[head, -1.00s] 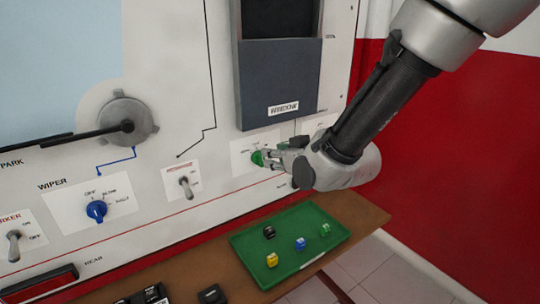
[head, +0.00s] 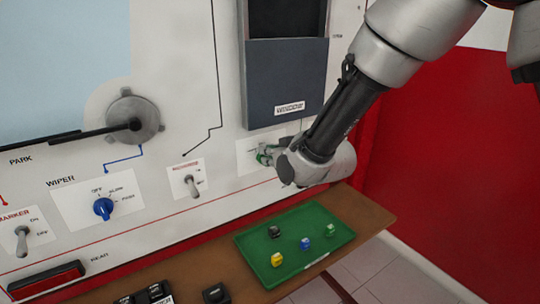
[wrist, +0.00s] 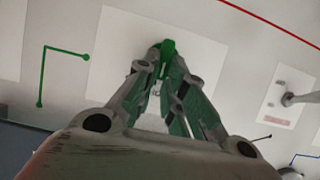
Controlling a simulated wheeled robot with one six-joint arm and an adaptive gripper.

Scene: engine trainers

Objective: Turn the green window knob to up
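The green window knob (head: 262,158) is on a white plate on the panel, below the dark window box. In the head view my gripper (head: 269,154) is at the knob and partly covers it. In the wrist view the knob (wrist: 166,49) lies between the tips of my gripper (wrist: 163,62), whose two fingers come together on it. The fingers look shut on the knob. The knob's pointer and most of its plate labels are hidden or too small to read.
The dark window box (head: 287,80) is above my gripper. A toggle switch (head: 192,186) and a blue wiper knob (head: 103,208) are to the left. Below, a green tray (head: 325,262) with several small coloured blocks sits on a brown shelf (head: 372,213).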

